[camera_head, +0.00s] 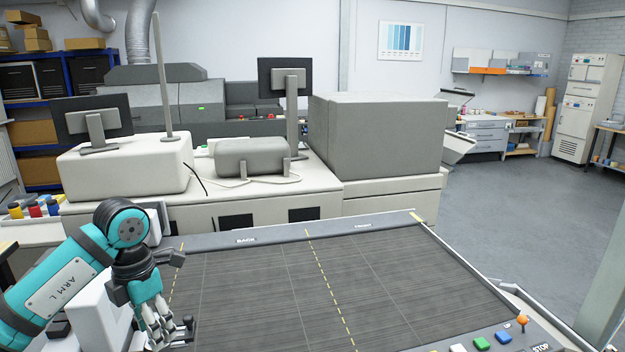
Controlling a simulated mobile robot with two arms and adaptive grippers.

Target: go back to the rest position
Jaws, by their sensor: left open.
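My left gripper (176,292) is at the lower left, on my teal and black left arm. Its fingers are spread apart, with nothing visible between them. It is over the left edge area of a dark grey ribbed bed (330,280); whether it touches the bed cannot be told. My right arm and right gripper do not show.
The bed has yellow dashed lines and is bare. Colored buttons and an orange-topped lever (522,321) are at its front right corner. A large grey box (378,135), a monitor (92,118) and white cabinets stand behind it. Grey floor (530,210) is clear at right.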

